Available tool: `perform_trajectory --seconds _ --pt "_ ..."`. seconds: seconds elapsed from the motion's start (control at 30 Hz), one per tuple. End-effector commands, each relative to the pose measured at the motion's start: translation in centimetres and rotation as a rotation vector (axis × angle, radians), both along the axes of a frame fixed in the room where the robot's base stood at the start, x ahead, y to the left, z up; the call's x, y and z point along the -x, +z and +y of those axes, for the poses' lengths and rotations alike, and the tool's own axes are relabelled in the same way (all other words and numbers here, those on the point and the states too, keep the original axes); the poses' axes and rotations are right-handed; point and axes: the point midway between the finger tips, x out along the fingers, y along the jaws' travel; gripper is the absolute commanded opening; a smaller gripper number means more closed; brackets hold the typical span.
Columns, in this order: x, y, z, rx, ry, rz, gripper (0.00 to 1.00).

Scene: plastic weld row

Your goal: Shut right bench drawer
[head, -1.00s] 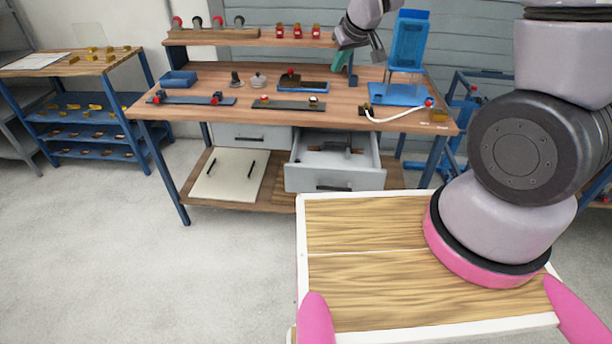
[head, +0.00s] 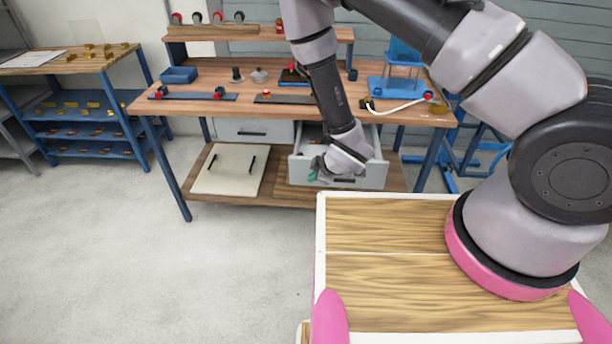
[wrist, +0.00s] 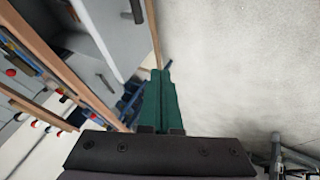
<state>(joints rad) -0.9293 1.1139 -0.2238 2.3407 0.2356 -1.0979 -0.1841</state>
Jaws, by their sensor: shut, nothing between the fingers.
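The right bench drawer (head: 374,177) is a grey drawer under the workbench, and it stands pulled out. Its front, with a dark handle, is partly covered by my wrist in the head view. My gripper (head: 318,172) is at the left part of this drawer front, with its green fingers low and pointing left. I cannot tell whether it touches the front. In the wrist view the green fingers (wrist: 160,98) are together and empty. A grey drawer front with a dark handle (wrist: 137,11) shows at the upper left there.
The left drawer (head: 250,132) is closed. A cream panel (head: 228,170) with two dark handles lies on the bench's lower shelf. The bench top (head: 200,112) holds fixtures and a blue stand (head: 398,88). Open floor (head: 120,240) lies at the front left.

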Motion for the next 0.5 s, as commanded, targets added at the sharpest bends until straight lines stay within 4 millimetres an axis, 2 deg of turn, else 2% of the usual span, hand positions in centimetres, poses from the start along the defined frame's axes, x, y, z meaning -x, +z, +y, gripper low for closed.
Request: perform_trajectory --seconds 0.4,0.47,0.5 --pt "-4.0 -6.6 2.9 0.000 0.000 0.000 0.00" --pt "-4.5 -7.6 3.4 0.001 0.000 0.001 0.00" --pt "-5.4 -7.4 3.3 -0.001 -0.003 -0.002 0.00"
